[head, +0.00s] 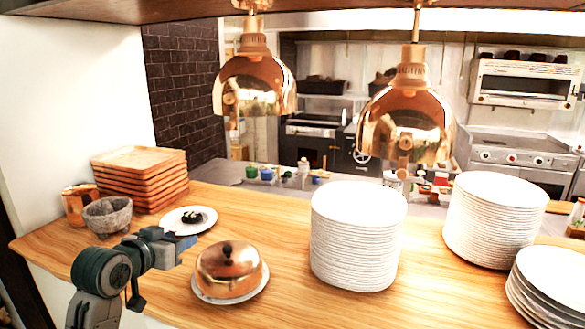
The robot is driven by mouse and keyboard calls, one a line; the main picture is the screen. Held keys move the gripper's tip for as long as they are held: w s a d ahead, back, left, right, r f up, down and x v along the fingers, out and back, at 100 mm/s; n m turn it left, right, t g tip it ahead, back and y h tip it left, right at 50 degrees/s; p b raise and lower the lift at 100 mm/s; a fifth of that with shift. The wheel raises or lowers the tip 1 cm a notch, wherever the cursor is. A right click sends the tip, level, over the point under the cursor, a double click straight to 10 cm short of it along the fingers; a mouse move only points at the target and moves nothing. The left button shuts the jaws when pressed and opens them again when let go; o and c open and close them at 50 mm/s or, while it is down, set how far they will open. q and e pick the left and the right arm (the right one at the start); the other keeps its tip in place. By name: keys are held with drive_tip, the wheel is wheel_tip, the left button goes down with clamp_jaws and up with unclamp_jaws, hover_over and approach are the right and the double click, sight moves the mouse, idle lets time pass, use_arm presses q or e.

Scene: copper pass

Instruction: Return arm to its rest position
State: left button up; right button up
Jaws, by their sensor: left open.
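My left arm comes in from the lower left, and its gripper (184,247) is over the front left of the wooden counter (290,220). The gripper is open, and I see nothing held in it. It is to the left of a copper dome cover (229,269) with a dark knob, which sits on a white plate (259,289). A small white plate (206,220) with a dark item (193,217) on it lies just behind the gripper. My right gripper is not in view.
A grey stone bowl (108,216), a copper mug (77,205) and stacked wooden trays (140,178) stand at the left. Tall white plate stacks (357,240) fill the right. Two copper lamps (254,88) hang above. The counter between dome and trays is partly clear.

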use_arm(q)
drive_tip(key=s+f+n+g+y, duration=0.1)
drive_tip(key=s+f+g, duration=0.2)
drive_tip(key=s+f, duration=0.65)
drive_tip(key=s+f+g+y, duration=0.15)
drive_tip(key=s+f, duration=0.45)
drive_tip(key=f, duration=0.7)
drive_tip(key=s+a+f+g+y, duration=0.1)
drive_tip(key=s+f+g, duration=0.35)
drive_tip(key=s, duration=0.75)
drive_tip(key=s+a+f+g+y, duration=0.1)
drive_tip(key=s+f+g, duration=0.1)
drive_tip(key=s+f, duration=0.7)
wheel_tip(320, 180, down, 29)
drive_tip(key=s+a+n+b, duration=0.1)
drive_tip(key=s+a+b, duration=0.1)
drive_tip(key=a, duration=0.1)
drive_tip(key=s+f+g+b, duration=0.1)
drive_tip(key=s+f, duration=1.8)
drive_tip(key=f, duration=0.2)
drive_tip(key=shift+a+g+b, duration=0.4)
drive_tip(key=shift+a, duration=0.05)
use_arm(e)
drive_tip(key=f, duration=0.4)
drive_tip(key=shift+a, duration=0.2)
